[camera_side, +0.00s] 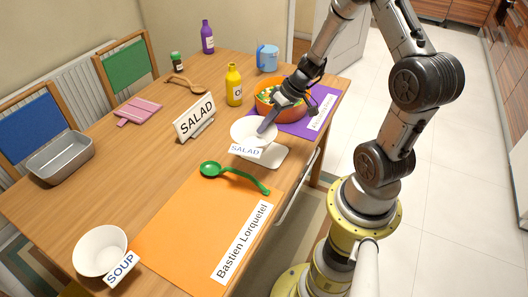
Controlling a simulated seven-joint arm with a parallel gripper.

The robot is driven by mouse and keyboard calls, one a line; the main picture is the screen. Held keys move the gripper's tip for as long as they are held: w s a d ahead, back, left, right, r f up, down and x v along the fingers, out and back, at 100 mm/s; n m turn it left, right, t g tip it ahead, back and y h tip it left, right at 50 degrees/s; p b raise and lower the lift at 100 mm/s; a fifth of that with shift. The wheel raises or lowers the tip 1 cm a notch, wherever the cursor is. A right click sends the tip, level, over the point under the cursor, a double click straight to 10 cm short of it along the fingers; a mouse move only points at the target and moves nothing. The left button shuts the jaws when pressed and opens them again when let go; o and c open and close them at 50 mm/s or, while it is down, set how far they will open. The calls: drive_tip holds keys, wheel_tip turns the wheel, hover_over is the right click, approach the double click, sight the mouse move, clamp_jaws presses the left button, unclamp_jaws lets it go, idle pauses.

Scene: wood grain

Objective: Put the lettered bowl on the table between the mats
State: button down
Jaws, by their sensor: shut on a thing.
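My gripper (267,124) is shut on the rim of a white bowl (246,127) with a card reading SALAD on its front. This bowl is over the strip of table between the orange mat (180,235) and the purple mat (292,125). A flat white square piece (272,156) shows just below and right of it; I cannot tell whether they touch. A second white bowl (92,241), with a card reading SOUP, stands at the near left, beside the orange mat. The gripper's fingers partly hide the salad bowl's far rim.
A green spoon (228,174) lies at the orange mat's far edge. An orange bowl (268,98) with food stands on the purple mat. A SALAD sign (195,118), a yellow bottle (234,88) and a blue jug (267,58) stand farther back. A metal tin (60,158) is at left.

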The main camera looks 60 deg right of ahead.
drive_tip(key=s+d+f+m, duration=0.1)
drive_tip(key=d, duration=0.1)
drive_tip(key=s+d+f, duration=0.1)
drive_tip(key=d, duration=0.1)
drive_tip(key=s+d+f+m+h, duration=0.1)
drive_tip(key=d, duration=0.1)
drive_tip(key=shift+s+d+f+m+t, duration=0.25)
drive_tip(key=shift+s+m+t, duration=0.05)
drive_tip(key=shift+s, duration=0.1)
drive_tip(key=shift+f, duration=2.35)
drive_tip(key=shift+f, duration=0.15)
drive_tip(key=c, duration=1)
unclamp_jaws()
